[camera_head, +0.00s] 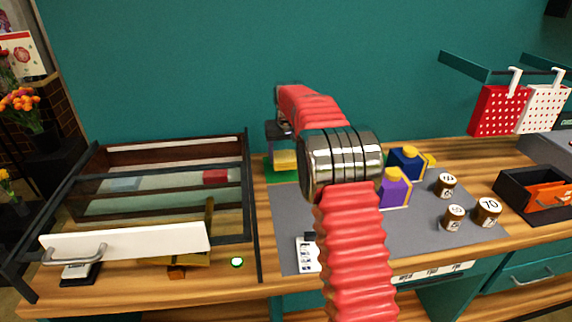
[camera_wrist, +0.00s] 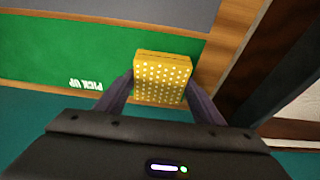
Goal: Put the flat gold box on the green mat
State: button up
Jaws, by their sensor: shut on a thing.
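The flat gold box (camera_wrist: 163,77), yellow with pale dots, sits between the two fingers of my gripper (camera_wrist: 160,90) in the wrist view. My gripper is shut on it. In the head view the box (camera_head: 284,160) shows below my gripper (camera_head: 283,150), partly hidden by the arm. The green mat (camera_wrist: 50,50), with white "PICK UP" lettering, lies beneath and beside the box. The box is over the mat's end, close to its edge. The mat (camera_head: 269,170) also shows behind the grey mat in the head view. I cannot tell whether the box touches the mat.
A dark-framed glass case (camera_head: 150,190) stands to the left. The grey mat (camera_head: 290,215) holds a purple box (camera_head: 394,190), a blue box (camera_head: 405,163) and several labelled jars (camera_head: 487,210). A black tray (camera_head: 532,200) is at the right. The teal wall (camera_head: 200,70) is behind.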

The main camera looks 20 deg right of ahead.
aim_at(285, 158)
jog(key=shift+f, duration=1.8)
jog(key=o, duration=1.2)
jog(key=shift+f, duration=0.1)
jog(key=shift+c, duration=0.2)
jog(key=v, duration=1.1)
jog(key=shift+s+r, duration=0.15)
jog(key=shift+r, duration=0.45)
